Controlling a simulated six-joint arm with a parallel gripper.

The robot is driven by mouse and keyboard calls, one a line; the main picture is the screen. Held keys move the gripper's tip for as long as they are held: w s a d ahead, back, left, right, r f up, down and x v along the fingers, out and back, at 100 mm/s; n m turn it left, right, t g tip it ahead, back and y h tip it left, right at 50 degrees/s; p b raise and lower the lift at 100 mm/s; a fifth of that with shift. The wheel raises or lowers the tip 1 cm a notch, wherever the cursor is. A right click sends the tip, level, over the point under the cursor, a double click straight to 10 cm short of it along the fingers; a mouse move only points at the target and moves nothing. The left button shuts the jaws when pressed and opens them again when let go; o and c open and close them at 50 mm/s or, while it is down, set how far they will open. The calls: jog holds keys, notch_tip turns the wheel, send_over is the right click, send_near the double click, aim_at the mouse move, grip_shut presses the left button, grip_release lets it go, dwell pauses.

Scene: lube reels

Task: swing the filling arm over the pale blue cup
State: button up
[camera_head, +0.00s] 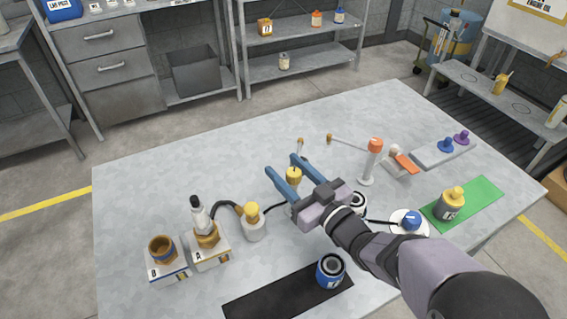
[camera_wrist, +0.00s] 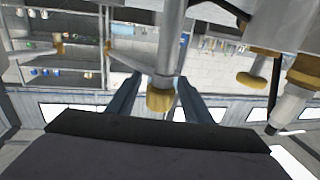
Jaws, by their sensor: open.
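My gripper (camera_head: 281,164) is open above the middle of the table, its two blue fingers pointing to the back left. A yellow-topped knob (camera_head: 293,174) shows between the fingers; in the wrist view a brass-coloured knob (camera_wrist: 160,100) on a grey post lies between them, with gaps on both sides. I cannot tell whether anything touches. A thin grey bar with a brass end (camera_head: 330,138) runs right toward a white and orange fitting (camera_head: 400,160); I cannot tell which part is the filling arm. I cannot make out a pale blue cup; my gripper and arm hide part of the table.
Boxes with brass fittings (camera_head: 206,243) and a yellow-capped white bottle (camera_head: 254,222) stand left. A blue can (camera_head: 330,270) stands on a black mat (camera_head: 265,297) in front. An orange-topped white post (camera_head: 371,160) stands behind.

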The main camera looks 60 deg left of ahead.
jog(key=shift+s+a, duration=0.15)
jog(key=shift+a, duration=0.65)
grip_shut()
